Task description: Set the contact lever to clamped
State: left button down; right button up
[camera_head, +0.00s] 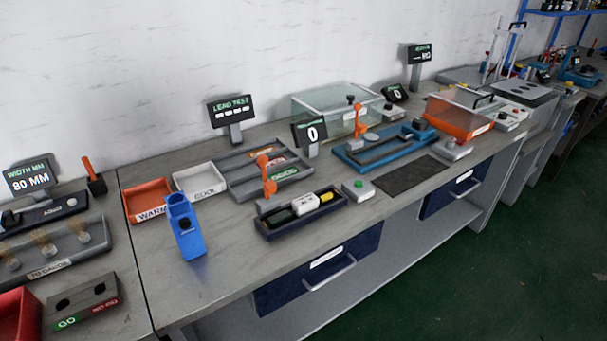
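No lever in view carries a readable name, so I cannot tell for certain which is the contact lever. One orange lever (267,175) stands upright behind the left end of a dark blue tray fixture (300,226), which holds a black piece, a white block and a yellow piece. A second orange lever (357,120) stands upright at the blue fixture (346,158) farther right. A third orange-handled lever (89,168) rises from a black base at the left. I cannot read any lever's clamped or open state. Neither of my grippers is in view.
A LEAD TEST display (230,108) and a counter showing 0 (310,131) stand behind. An orange WARM tray (150,217), a white COOL tray (211,193) and an upright blue holder (186,235) sit left. A dark mat (408,177) lies right. The bench front is mostly clear.

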aim_at(269, 187)
jog(key=k+j+z, duration=0.15)
jog(key=j, duration=0.25)
jog(key=j+z, duration=0.2)
jog(key=j, duration=0.2)
jog(key=k+j+z, duration=0.15)
jog(key=j, duration=0.2)
jog(key=k+j+z, duration=0.15)
jog(key=j, duration=0.2)
jog(key=k+j+z, duration=0.15)
jog(key=k+j, duration=0.15)
jog(key=j, duration=0.25)
jog(key=k+j, duration=0.2)
jog(key=j, duration=0.15)
jog(key=i+l+u, duration=0.15)
jog(key=u, duration=0.25)
jog(key=i+l+u, duration=0.1)
jog(key=u, duration=0.35)
jog(key=i+l+u, duration=0.1)
jog(key=l, duration=0.45)
jog(key=i+l+u, duration=0.1)
jog(key=l, duration=0.5)
jog(key=i+l+u, duration=0.1)
jog(key=l, duration=0.45)
jog(key=i+l+u, duration=0.1)
jog(key=l, duration=0.5)
